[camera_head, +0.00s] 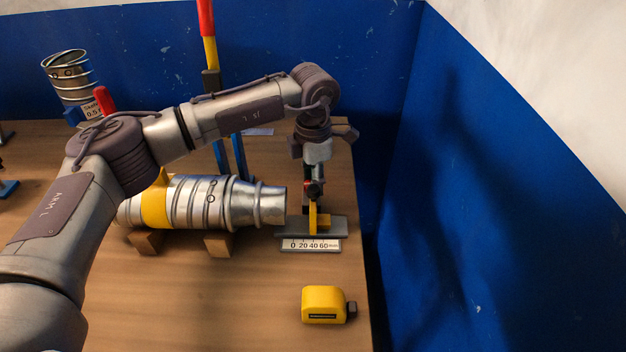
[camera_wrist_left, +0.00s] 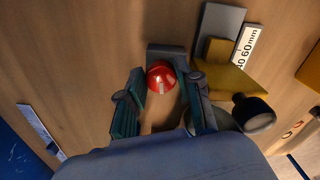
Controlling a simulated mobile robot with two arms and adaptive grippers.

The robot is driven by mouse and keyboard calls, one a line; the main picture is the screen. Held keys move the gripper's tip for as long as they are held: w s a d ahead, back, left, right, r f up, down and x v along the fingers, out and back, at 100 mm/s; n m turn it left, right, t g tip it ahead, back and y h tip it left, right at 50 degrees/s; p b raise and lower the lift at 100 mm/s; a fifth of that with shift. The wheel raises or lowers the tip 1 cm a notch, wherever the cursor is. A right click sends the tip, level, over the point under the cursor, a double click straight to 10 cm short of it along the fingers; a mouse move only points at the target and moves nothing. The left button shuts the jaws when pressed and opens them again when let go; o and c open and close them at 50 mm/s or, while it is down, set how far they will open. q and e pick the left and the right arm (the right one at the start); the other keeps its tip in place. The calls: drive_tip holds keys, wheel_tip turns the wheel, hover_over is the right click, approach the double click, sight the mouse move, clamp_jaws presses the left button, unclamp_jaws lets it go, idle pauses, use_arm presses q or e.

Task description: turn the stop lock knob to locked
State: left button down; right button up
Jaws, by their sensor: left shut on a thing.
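The stop lock knob (camera_wrist_left: 160,74) is a red dome with a short pale mark on its lower side in the left wrist view. My left gripper (camera_wrist_left: 162,88) has one finger on each side of it and is shut on it. In the head view this gripper (camera_head: 313,188) points down over the stop, at the right end of the bench, and mostly hides the knob. The stop has a yellow upright plate (camera_head: 313,217) on a grey base (camera_head: 285,233), with a scale strip (camera_head: 311,245) marked 0 20 40 60 mm. My right gripper is not in view.
A metal spiral duct (camera_head: 200,203) with a yellow band lies on wooden blocks (camera_head: 218,245), left of the stop. A yellow tape measure (camera_head: 323,303) lies in front. Blue walls (camera_head: 480,200) stand behind and right of the bench. The front middle of the bench is clear.

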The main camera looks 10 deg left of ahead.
use_arm(q)
drive_tip(key=c, duration=0.8)
unclamp_jaws()
drive_tip(key=shift+c, duration=0.2)
drive_tip(key=shift+o, duration=0.4)
